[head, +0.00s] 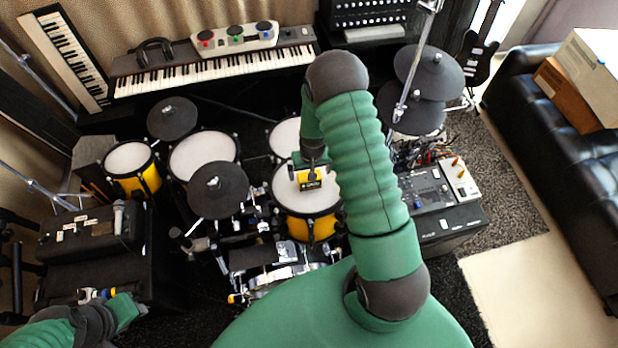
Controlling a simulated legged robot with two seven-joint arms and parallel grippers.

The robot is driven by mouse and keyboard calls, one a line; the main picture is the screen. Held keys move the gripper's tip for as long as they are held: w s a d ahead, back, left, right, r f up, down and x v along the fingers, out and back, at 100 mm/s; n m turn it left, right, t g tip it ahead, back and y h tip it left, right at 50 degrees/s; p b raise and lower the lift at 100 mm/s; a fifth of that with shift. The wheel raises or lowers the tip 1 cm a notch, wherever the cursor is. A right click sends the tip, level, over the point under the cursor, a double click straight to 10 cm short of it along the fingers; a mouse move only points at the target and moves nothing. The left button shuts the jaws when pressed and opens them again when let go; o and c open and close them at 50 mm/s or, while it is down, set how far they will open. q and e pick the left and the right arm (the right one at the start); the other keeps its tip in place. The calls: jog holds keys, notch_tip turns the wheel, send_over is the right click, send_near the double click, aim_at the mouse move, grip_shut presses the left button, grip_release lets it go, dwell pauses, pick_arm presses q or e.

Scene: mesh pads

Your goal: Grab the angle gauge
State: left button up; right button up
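A small yellow block with a dark label (309,179), which looks like the angle gauge, shows over the pale head of the middle drum. My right gripper (311,163) is right above it, pointing down, at its upper edge. The fingers are small and dark here, so I cannot tell whether they are closed on the block or whether it rests on the drum. My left arm enters at the lower left, and its green end (124,309) is beside the black case. Its fingertips are not clear.
The yellow drum (312,228) stands under the block. Dark cymbal pads (218,190) and other drums surround it. A keyboard (215,72) runs along the back. A mixer (432,188) is on the right, near a black sofa (560,140). Pale floor (530,290) is clear.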

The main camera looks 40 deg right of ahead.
notch_tip(320, 180, down, 3)
jog(key=shift+a+r, duration=0.15)
jog(key=shift+w+f, duration=0.2)
jog(key=shift+f, duration=0.3)
jog(key=shift+d, duration=0.25)
jog(key=c, duration=0.4)
jog(key=shift+a+r, duration=0.1)
jog(key=c, duration=1.1)
jog(key=shift+c, duration=0.2)
jog(key=shift+r, duration=0.1)
